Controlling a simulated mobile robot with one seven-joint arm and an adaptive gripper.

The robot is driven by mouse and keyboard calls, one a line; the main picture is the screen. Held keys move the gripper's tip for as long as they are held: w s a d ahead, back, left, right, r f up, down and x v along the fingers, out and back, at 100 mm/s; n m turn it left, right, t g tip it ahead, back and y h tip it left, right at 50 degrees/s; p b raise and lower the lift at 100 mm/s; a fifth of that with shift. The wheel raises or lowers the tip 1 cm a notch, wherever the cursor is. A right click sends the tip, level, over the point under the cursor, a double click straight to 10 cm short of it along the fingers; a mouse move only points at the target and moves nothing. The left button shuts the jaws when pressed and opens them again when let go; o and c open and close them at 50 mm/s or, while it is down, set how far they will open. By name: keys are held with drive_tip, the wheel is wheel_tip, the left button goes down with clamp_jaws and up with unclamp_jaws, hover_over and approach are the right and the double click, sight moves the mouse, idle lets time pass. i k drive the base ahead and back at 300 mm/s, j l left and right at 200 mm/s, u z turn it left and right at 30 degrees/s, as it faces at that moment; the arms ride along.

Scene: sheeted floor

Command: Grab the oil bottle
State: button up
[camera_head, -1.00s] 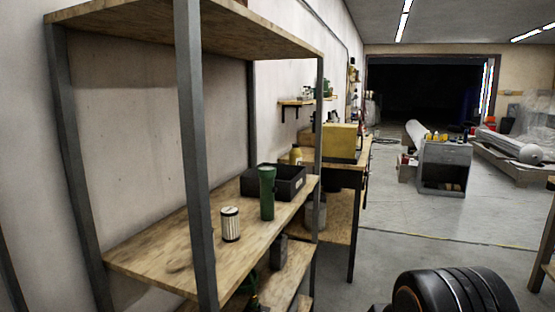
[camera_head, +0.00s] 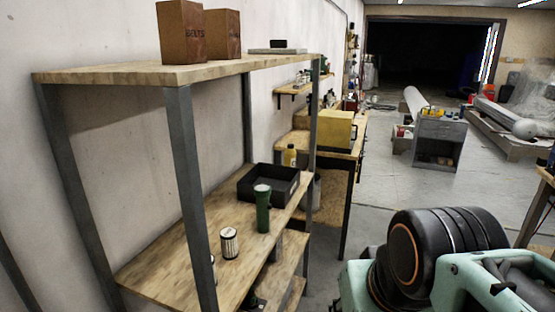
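A yellow bottle (camera_head: 290,155), perhaps the oil bottle, stands upright just behind the black open bin (camera_head: 268,186); its lower part is hidden by the bin. I cannot tell for sure whether it stands on the shelf or beyond it. A green flashlight-like object (camera_head: 262,209) stands upright on the middle board (camera_head: 165,268) of the shelf, in front of the bin. A white can with dark ends (camera_head: 229,243) stands left of it. My gripper is not in view; only my teal and black arm shows at lower right.
A shelf post (camera_head: 190,190) stands in front of the boards. Two brown boxes (camera_head: 183,33) sit on the top board. A workbench with a yellow box (camera_head: 338,131) lies beyond. A grey cabinet (camera_head: 438,140) stands on the floor farther right. Floor between is clear.

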sight(290, 154)
drive_tip(key=i+l, duration=0.2)
drive_tip(key=i, duration=0.3)
drive_tip(key=i+l, duration=0.15)
drive_tip(key=i, duration=0.35)
